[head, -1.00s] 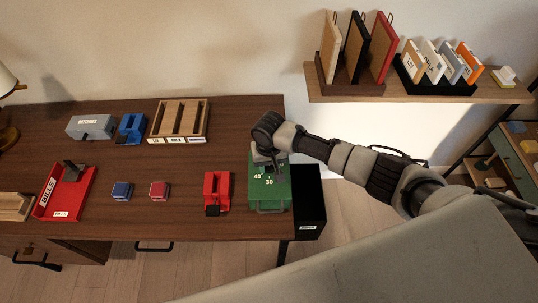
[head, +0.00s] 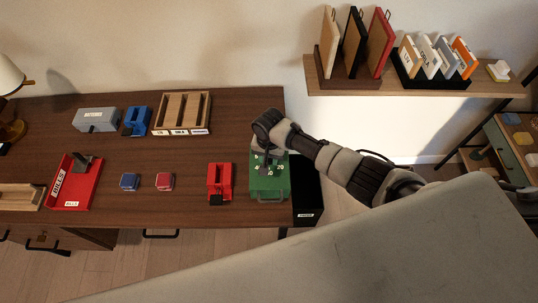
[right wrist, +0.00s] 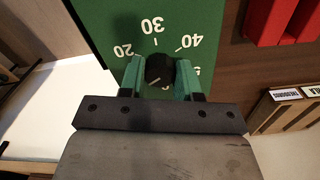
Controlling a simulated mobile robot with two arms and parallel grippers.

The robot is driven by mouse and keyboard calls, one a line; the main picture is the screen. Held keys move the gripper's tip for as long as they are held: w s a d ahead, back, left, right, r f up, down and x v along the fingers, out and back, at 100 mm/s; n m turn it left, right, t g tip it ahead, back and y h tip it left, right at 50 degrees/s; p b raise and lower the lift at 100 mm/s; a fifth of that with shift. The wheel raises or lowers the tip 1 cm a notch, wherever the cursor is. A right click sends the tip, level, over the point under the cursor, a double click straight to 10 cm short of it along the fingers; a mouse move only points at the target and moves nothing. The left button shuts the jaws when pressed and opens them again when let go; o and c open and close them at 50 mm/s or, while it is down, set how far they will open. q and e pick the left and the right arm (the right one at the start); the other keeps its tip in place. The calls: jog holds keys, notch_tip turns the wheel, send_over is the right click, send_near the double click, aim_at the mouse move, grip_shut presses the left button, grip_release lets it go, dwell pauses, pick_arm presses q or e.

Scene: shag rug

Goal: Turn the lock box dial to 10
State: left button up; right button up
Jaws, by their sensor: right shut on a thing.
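The green lock box (head: 283,187) stands at the right end of the desk, with a handle on its front side. The black round dial knob (right wrist: 160,69) sits in the middle of these numbers. My right gripper (head: 266,164) is over the box, and in the right wrist view its green-padded fingers (right wrist: 159,79) are shut on the knob from both sides. A small pale mark shows on the knob; its exact reading is unclear. My left gripper is out of view.
A black bin (head: 307,190) is at the box's right. A red stapler-like object (head: 220,180) stands left of it. Red and blue small boxes, a red tray (head: 75,190) and a wooden organizer (head: 182,112) are farther left. A shelf (head: 420,87) is above right.

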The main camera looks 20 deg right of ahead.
jog(key=shift+r, duration=0.1)
jog(key=o, duration=0.9)
jog(key=shift+o, duration=0.2)
notch_tip(320, 180, up, 11)
jog(key=shift+f, duration=0.2)
